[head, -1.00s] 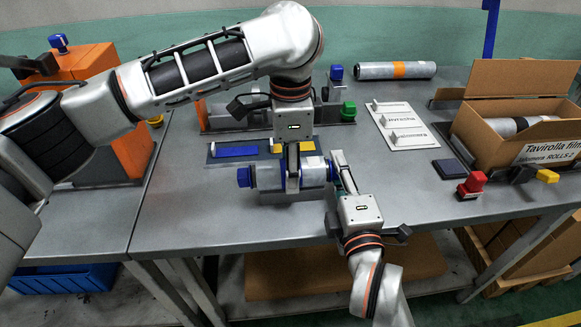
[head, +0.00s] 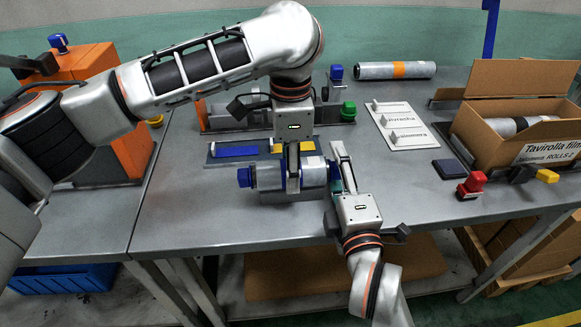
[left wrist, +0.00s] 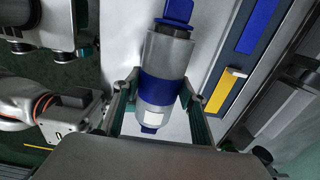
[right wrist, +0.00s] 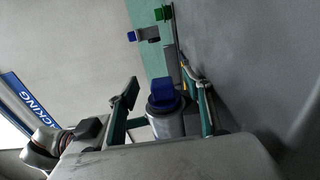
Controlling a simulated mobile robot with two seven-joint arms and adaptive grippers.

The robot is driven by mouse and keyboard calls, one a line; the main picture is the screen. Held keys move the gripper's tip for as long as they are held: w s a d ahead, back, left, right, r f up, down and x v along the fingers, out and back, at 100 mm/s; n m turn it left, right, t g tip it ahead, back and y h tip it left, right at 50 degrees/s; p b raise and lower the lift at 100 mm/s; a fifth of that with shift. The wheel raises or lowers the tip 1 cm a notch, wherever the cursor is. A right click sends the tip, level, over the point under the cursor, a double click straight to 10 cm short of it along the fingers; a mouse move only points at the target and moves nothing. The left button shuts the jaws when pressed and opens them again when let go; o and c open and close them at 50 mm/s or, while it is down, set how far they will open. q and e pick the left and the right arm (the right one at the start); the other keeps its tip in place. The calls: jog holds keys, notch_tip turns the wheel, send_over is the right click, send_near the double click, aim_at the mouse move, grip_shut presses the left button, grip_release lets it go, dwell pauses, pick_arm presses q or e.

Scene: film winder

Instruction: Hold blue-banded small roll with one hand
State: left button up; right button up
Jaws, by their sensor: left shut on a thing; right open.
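The blue-banded small roll (head: 268,177) is a silver-grey cylinder lying level near the table's front. It has a blue plug at its left end. In the left wrist view its blue band (left wrist: 161,88) lies between the fingers of my left gripper (left wrist: 157,108). My left gripper (head: 293,182) comes from above and is shut on the roll's middle. My right gripper (head: 341,170) is open at the roll's right end. In the right wrist view the roll's blue end plug (right wrist: 163,91) shows between the open fingers. Whether they touch it is unclear.
Behind the roll is a dark plate with a blue bar (head: 235,151) and a yellow bar. An orange-banded roll (head: 396,70) lies at the back. A cardboard box (head: 520,125) stands right, near a red-topped button (head: 472,184).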

jog(key=d+r, duration=0.4)
jog(key=d, duration=0.1)
jog(key=shift+r, duration=0.3)
dwell(0.4)
dwell(0.4)
pick_arm(q)
jog(key=o, duration=1.2)
jog(key=shift+c, duration=0.2)
